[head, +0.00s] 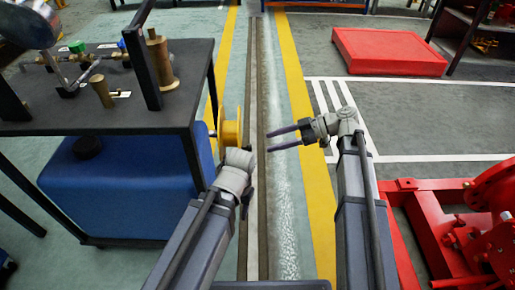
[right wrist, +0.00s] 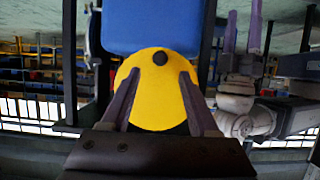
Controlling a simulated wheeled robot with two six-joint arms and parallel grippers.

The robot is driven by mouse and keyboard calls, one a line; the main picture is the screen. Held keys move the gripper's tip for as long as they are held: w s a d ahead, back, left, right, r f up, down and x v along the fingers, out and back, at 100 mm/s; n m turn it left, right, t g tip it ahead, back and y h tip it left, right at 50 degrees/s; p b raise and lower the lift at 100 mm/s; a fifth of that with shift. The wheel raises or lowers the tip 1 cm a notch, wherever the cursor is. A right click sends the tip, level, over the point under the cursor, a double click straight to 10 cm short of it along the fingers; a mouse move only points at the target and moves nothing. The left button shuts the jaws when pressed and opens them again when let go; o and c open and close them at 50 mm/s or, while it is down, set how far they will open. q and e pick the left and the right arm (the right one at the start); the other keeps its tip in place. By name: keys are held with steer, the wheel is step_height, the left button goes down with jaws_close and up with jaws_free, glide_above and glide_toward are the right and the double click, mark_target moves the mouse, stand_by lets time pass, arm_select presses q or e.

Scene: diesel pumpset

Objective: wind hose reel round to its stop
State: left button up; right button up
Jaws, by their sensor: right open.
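The hose reel is a yellow disc (head: 231,130) at the right side of the black table, and it faces me in the right wrist view (right wrist: 150,105). A dark round knob (right wrist: 160,58) sits near the disc's upper edge in that view. My right gripper (head: 269,141) is open and empty, right of the reel, its fingers pointing at it with a gap. In the right wrist view its fingertips (right wrist: 159,74) lie either side of the knob's line. My left gripper (right wrist: 243,35) has its fingers apart and empty; the head view hides them behind its wrist.
The black table (head: 125,118) carries brass fittings (head: 160,60), with a blue tank (head: 125,195) beneath. A red machine (head: 460,235) stands at the right. A red platform (head: 388,51) lies farther back. The floor channel between my arms is clear.

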steer(key=b+x, duration=0.2)
steer(key=x, duration=0.4)
steer(key=shift+f, duration=0.1)
steer(key=shift+c, duration=0.3)
jaws_close()
stand_by(1.0)
